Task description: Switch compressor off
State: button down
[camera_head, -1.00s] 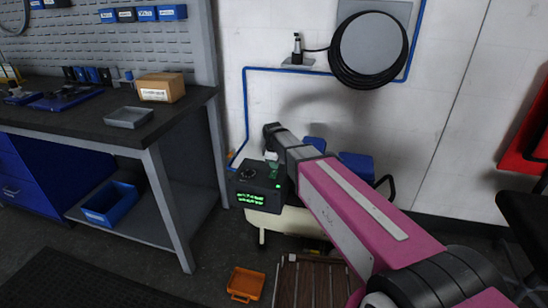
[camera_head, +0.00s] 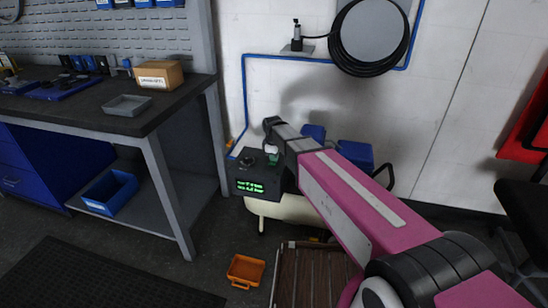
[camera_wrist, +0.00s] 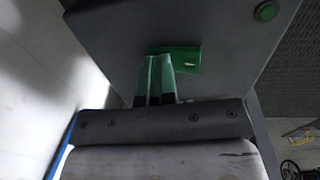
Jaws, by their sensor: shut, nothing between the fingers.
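The compressor has a cream tank (camera_head: 290,208) and a dark control box (camera_head: 258,184) with a lit green display. It stands on the floor against the wall. A dark knob (camera_head: 248,160) shows on the box top. In the head view my arm hides part of the compressor.
A workbench (camera_head: 120,115) with a cardboard box (camera_head: 160,74) and a grey tray (camera_head: 127,105) stands at left. An orange tray (camera_head: 245,271) and a slatted wooden piece (camera_head: 305,278) lie on the floor in front. A hose reel (camera_head: 372,38) hangs above.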

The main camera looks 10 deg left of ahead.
jog(key=shift+s, duration=0.2)
jog(key=shift+s+a+r, duration=0.1)
jog(key=shift+s+r, duration=0.1)
jog(key=shift+s, duration=0.4)
notch_tip(320, 180, up, 14)
jog(key=w, duration=0.1)
jog(key=shift+w, duration=0.4)
jog(key=shift+d+f, duration=0.1)
jog(key=shift+d, duration=0.1)
jog(key=s+d+f+m, duration=0.5)
jog(key=d, duration=0.5)
jog(key=s+d+f+m+g, duration=0.1)
jog(key=s+d+f+m, duration=0.4)
jog(key=d, duration=0.6)
jog(key=s+d+f+m, duration=0.6)
jog(key=s+d, duration=0.1)
jog(key=d, duration=0.3)
jog(key=shift+s+d, duration=0.2)
jog(key=shift+d, duration=0.1)
